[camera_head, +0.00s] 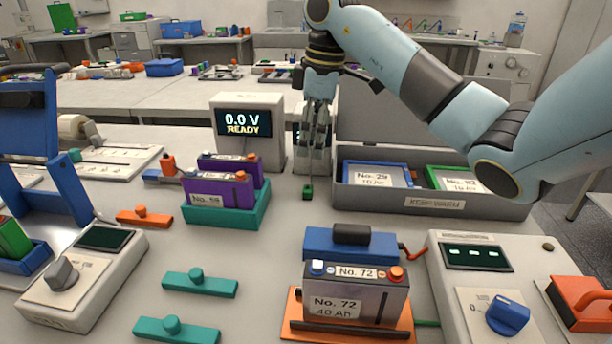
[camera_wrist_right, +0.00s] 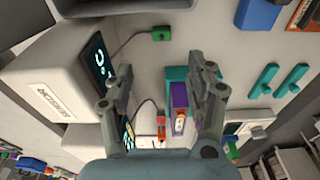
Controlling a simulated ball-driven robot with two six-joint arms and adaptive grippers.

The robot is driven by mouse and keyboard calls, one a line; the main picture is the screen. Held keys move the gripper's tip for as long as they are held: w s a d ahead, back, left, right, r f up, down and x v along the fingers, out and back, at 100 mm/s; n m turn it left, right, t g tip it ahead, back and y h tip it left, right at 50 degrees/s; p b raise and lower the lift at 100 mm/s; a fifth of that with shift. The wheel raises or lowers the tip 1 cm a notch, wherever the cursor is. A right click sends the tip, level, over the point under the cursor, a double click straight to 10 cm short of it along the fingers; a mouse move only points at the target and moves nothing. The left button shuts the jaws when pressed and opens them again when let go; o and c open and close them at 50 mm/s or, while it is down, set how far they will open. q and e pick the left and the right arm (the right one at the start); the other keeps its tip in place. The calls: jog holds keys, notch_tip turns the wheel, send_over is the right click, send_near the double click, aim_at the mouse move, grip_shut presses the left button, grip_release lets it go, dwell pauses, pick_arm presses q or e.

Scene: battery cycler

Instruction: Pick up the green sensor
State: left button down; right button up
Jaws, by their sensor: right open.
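The green sensor (camera_head: 308,190) is a small green block on the bench, below my right gripper in the head view. In the right wrist view the green sensor (camera_wrist_right: 161,34) lies beyond the fingertips, with a thin dark cable running from it to a pale box with a display. My right gripper (camera_head: 316,146) points down above the bench and is apart from the sensor. Its two fingers (camera_wrist_right: 160,75) are spread, with nothing held between them. My left gripper is in neither view.
A voltage display (camera_head: 248,130) stands left of the gripper. Purple batteries in a teal tray (camera_head: 228,217) sit left of the sensor. A grey case (camera_head: 433,205) is to its right. The No. 72 battery (camera_head: 353,300) stands in front. Bare bench surrounds the sensor.

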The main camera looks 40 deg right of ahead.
aim_at(308, 188)
jog(key=f, duration=0.4)
jog(key=shift+w+a, duration=0.1)
jog(key=shift+a, duration=0.1)
jog(key=shift+f, duration=0.4)
notch_tip(308, 188, down, 5)
jog(key=shift+a+f, duration=0.1)
jog(key=shift+a, duration=0.05)
jog(key=shift+w+f, duration=0.15)
jog(key=shift+f, duration=0.15)
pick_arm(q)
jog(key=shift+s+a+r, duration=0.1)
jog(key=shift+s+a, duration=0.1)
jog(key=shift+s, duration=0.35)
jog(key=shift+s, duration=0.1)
pick_arm(e)
jog(key=shift+c, duration=0.4)
